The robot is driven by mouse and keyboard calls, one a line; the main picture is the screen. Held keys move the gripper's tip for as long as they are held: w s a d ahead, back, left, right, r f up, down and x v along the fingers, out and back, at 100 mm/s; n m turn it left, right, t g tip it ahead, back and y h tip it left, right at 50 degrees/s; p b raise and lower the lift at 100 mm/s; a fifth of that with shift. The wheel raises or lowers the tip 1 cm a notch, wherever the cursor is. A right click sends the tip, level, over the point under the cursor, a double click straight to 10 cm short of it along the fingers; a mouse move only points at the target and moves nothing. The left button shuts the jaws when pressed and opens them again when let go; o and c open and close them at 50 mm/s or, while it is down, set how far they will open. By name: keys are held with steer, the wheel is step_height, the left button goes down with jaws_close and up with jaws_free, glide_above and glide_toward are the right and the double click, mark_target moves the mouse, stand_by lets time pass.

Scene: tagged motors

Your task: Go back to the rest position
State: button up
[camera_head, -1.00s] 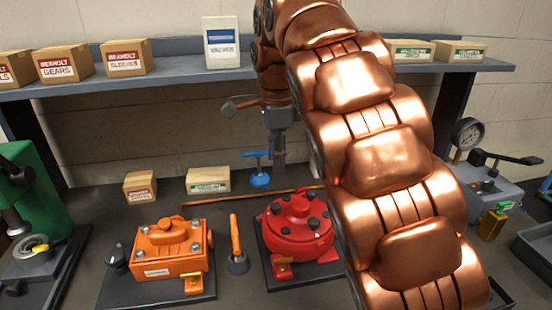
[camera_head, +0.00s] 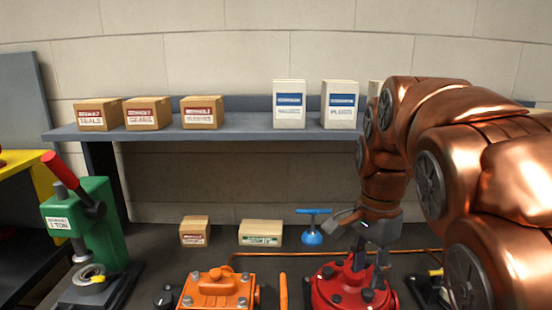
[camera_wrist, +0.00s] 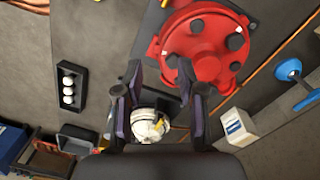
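My gripper (camera_head: 372,262) points down in front of or above the red round motor housing (camera_head: 334,292) in the head view. In the wrist view my gripper (camera_wrist: 160,78) has its two dark fingers spread apart with nothing held between the tips. The red housing (camera_wrist: 205,48) with dark bolts lies beyond the fingertips there. A white round object (camera_wrist: 150,127) shows farther back between the fingers; I cannot tell what it is. The orange motor housing (camera_head: 217,290) stands left of the red one, cut off by the lower edge.
A shelf (camera_head: 240,133) with several boxes spans the back. A blue-handled tool (camera_head: 312,236) and two small cartons, one brown (camera_head: 194,232) and one tan (camera_head: 260,233), stand behind the motors. A green press (camera_head: 95,225) stands at left. A black tray (camera_wrist: 70,88) holds white balls.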

steer(key=s+f+n, duration=0.4)
steer(key=s, duration=0.3)
steer(key=s+d+f+n+g, duration=0.1)
steer(key=s+f+n, duration=0.3)
steer(key=s, duration=0.4)
steer(key=s+f+n, duration=0.4)
steer(key=s+f, duration=0.1)
steer(key=s, duration=0.3)
steer(key=shift+d+f+n+p, duration=0.15)
steer(key=shift+f+n+p, duration=0.1)
steer(key=shift+n+p, duration=0.1)
stand_by(0.4)
